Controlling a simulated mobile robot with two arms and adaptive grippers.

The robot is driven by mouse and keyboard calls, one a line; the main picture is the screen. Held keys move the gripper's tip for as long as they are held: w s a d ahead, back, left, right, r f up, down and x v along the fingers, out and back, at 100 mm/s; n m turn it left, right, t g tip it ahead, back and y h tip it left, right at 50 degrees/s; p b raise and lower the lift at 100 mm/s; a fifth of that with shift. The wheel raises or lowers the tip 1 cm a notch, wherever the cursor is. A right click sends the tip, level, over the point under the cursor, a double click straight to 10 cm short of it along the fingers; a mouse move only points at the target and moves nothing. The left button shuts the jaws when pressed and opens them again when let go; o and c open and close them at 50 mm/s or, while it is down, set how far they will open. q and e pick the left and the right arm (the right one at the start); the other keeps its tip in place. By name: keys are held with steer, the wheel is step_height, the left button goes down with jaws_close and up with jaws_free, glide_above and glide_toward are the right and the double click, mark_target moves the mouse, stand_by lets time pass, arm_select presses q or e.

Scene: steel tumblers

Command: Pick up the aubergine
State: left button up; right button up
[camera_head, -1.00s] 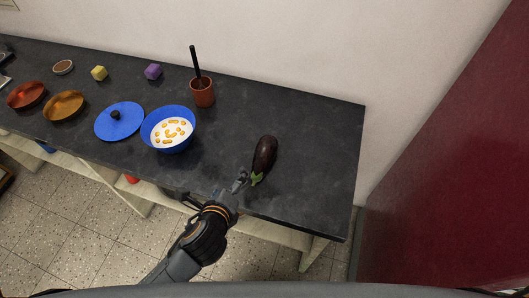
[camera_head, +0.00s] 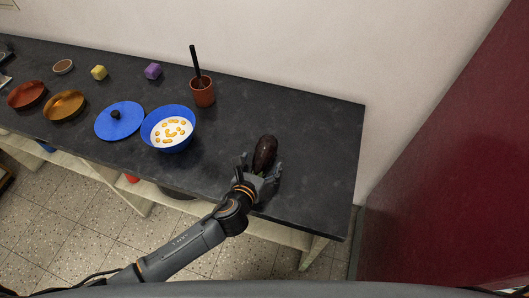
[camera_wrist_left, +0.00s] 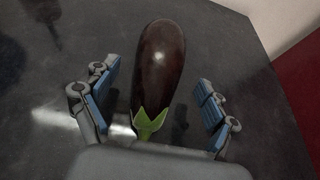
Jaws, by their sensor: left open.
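The aubergine (camera_head: 265,152) is dark purple with a green stem end and lies on the dark countertop, right of the blue bowl. My left gripper (camera_head: 261,169) is around its stem end, the stem end being mostly hidden in the head view. In the left wrist view the aubergine (camera_wrist_left: 160,72) lies between the two fingers of my left gripper (camera_wrist_left: 157,108), its green cap nearest the palm. The gripper is open, with a gap on each side of the aubergine. My right gripper is not in view.
A blue bowl (camera_head: 160,144) with white and orange contents stands left of the aubergine. The counter's right end (camera_head: 325,150) is clear.

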mark_target(265, 152)
arm_select(q)
steer(key=shift+w+d, duration=0.1)
steer(key=shift+w, duration=0.35)
steer(key=x, duration=0.4)
steer(key=shift+w+r, duration=0.1)
steer(key=shift+w, duration=0.1)
steer(key=c, duration=1.4)
